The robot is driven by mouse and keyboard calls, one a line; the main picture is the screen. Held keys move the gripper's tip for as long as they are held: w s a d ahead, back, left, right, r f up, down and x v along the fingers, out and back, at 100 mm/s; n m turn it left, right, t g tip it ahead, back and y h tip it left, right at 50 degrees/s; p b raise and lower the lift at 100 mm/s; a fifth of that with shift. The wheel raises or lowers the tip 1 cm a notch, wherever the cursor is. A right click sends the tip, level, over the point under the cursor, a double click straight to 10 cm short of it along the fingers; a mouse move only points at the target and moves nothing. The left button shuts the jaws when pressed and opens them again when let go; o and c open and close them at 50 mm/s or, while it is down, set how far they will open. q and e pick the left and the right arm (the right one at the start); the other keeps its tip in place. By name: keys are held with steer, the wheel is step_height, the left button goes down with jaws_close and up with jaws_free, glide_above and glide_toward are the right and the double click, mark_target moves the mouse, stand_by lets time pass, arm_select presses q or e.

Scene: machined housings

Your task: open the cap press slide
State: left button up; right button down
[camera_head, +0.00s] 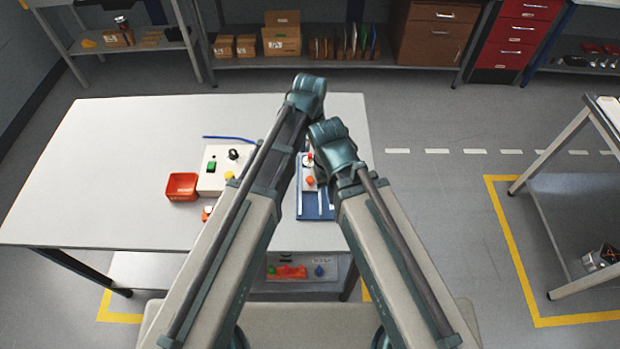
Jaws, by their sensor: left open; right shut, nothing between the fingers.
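A device with a blue base (313,211), pale strips running along it and a light block with an orange-red knob (310,181) stands on the table, between my two arms. It looks like the cap press with its slide. My arms cover its left side and part of its top, so I cannot tell how far the slide is open. My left arm reaches up past it on the left and my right arm ends close to its upper right. The fingers of both grippers are hidden behind my arm links, and I see no contact with the device.
The light table (110,170) is mostly clear on the left. A red bin (182,186) stands beside a white control box (211,179) with a green button and black knob. A blue rod (228,138) lies behind them. A shelf with boxes (282,40) stands at the back.

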mark_target(310, 178)
arm_select(q)
step_height(310, 178, down, 14)
steer(key=b, duration=1.3)
steer(key=shift+r+b, duration=0.1)
steer(key=shift+b, duration=0.25)
arm_select(e)
step_height(310, 178, down, 14)
steer(key=shift+r, duration=0.1)
arm_select(q)
jaws_close()
